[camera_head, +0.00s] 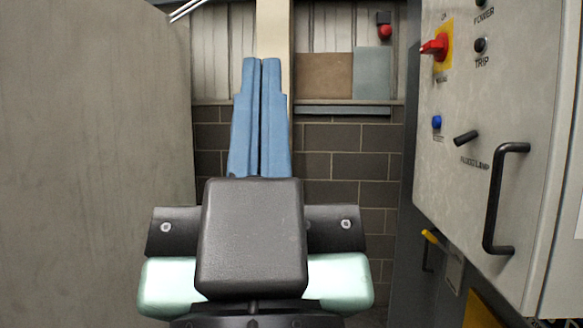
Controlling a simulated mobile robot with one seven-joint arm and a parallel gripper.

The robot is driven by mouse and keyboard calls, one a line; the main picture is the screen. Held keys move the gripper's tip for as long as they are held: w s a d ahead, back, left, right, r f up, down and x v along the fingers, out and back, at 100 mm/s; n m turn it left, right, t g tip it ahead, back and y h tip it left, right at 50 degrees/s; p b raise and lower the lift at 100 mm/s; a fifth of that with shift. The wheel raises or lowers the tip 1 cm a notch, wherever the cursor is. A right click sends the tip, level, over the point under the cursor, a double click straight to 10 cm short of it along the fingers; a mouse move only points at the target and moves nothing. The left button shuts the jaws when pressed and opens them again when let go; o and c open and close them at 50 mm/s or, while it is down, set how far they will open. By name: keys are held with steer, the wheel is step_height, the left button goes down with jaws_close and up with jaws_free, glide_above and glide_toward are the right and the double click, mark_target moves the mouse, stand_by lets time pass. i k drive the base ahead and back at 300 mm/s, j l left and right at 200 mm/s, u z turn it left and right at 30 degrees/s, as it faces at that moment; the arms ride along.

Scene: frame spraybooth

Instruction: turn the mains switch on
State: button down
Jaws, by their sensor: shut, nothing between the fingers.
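The mains switch (437,47) is a red rotary knob on a yellow plate, high on the grey cabinet door at the right. Its red grip points to the left, roughly level, while a small mark that looks like "ON" is above the plate. The lettering under it is too small to read surely. My gripper (261,64) is in the middle of the view, with its two long blue fingers shut together, empty and pointing away from me. It is well left of the switch and touches nothing that I can see.
The cabinet door also carries POWER and TRIP (480,45) indicators, a blue button (437,122), a black lamp selector (466,138) and a protruding black handle (505,198). A grey panel (95,150) fills the left. A brick wall (345,150) stands behind. Space between gripper and cabinet looks clear.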

mark_target(438, 46)
steer(key=i+j, duration=0.2)
steer(key=i, duration=0.3)
steer(key=i+j, duration=0.2)
steer(key=i, duration=0.3)
steer(key=i+j, duration=0.2)
steer(key=i, duration=0.3)
steer(key=i+j, duration=0.2)
steer(key=i, duration=0.3)
steer(key=i+j, duration=0.2)
steer(key=i, duration=0.25)
steer(key=i+z, duration=0.1)
steer(key=z, duration=0.4)
steer(key=i+j+z, duration=0.1)
steer(key=z, duration=0.35)
steer(key=i+j+z, duration=0.1)
steer(key=z, duration=0.4)
